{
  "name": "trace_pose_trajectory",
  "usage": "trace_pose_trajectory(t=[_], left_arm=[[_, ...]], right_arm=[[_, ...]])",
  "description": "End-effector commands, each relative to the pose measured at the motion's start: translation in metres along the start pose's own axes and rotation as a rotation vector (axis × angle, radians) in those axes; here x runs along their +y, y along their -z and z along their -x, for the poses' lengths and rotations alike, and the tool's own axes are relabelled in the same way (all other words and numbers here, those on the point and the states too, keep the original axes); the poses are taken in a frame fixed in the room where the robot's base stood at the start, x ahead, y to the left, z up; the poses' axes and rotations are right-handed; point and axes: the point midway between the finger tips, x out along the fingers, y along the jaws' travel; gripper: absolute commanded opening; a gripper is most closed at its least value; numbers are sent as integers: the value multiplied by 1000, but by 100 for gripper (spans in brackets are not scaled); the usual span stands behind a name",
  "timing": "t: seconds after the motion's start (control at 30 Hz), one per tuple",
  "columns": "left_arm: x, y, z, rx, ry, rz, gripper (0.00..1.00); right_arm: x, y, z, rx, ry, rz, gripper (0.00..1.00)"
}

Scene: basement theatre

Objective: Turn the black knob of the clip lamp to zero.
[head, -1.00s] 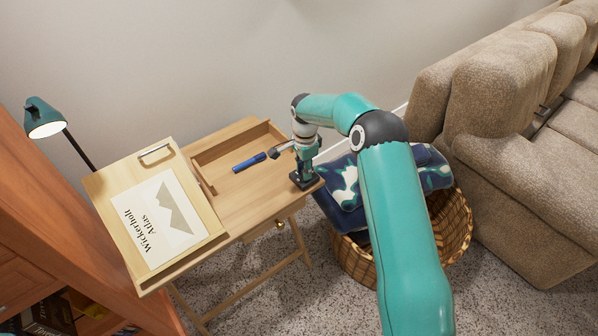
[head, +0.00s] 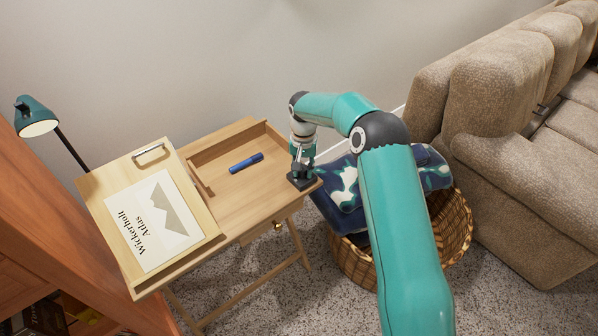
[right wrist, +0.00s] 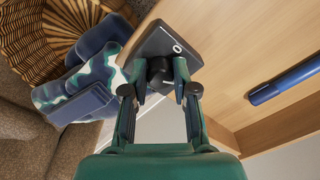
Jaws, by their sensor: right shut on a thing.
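The clip lamp (head: 35,118) has a teal shade with a pale opening and a dark stem, behind the left side of the desk. A dark box (head: 301,183) sits at the desk's right corner; in the right wrist view the box (right wrist: 178,42) shows a small white mark. The black knob (right wrist: 159,70) stands on this box. My right gripper (right wrist: 160,78) is shut on the knob, one finger on each side; in the head view the gripper (head: 302,160) points down at the box. Part of the knob is hidden between the fingers. My left gripper is not in view.
The wooden desk (head: 215,155) holds a blue marker (head: 246,163) left of the gripper and a tilted board with an atlas sheet (head: 157,225). A wicker basket (head: 455,232) with blue patterned cloth (head: 432,168) stands right of the desk. A beige sofa (head: 500,90) is beyond.

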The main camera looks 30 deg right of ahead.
Motion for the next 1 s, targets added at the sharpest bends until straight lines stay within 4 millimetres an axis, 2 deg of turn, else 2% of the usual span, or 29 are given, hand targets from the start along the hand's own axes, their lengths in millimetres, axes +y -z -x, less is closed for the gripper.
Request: trace_pose_trajectory(t=[0.03, 1.0], left_arm=[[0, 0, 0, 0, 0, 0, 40], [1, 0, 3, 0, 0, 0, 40]], right_arm=[[3, 7, 4, 20, 1, 39, 0], [1, 7, 5, 23, -6, 924, 0]])
